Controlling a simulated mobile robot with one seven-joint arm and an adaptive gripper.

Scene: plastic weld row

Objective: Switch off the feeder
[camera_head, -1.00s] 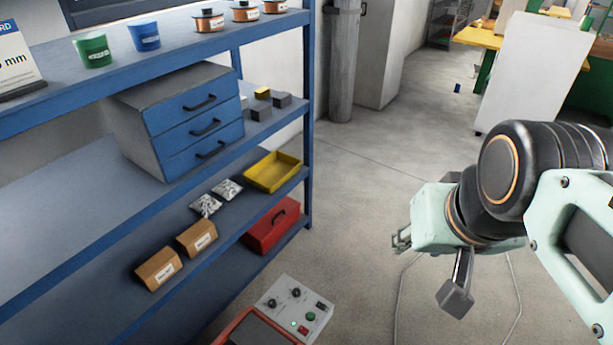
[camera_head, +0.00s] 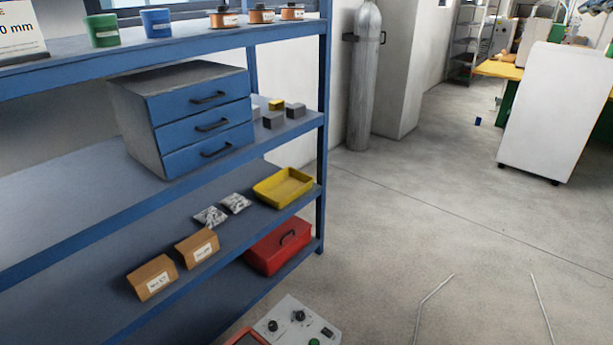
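A light grey control box (camera_head: 285,312) stands low at the bottom edge, in front of the shelf's right end. Its top has two black knobs (camera_head: 299,315), a small dark switch (camera_head: 327,332) and a green spot (camera_head: 314,341) at the frame's edge. The lower part of the box is cut off. A red-edged dark part (camera_head: 245,338) sits at its left, also cut off. I see no label naming it as the feeder. My gripper is not in view.
A blue shelf rack (camera_head: 323,140) fills the left, with a drawer unit (camera_head: 135,125), a yellow tray (camera_head: 283,187) and a red toolbox (camera_head: 279,246). A gas cylinder (camera_head: 363,80) stands by the wall. A white cabinet (camera_head: 555,110) stands right. The floor (camera_head: 430,210) between is open.

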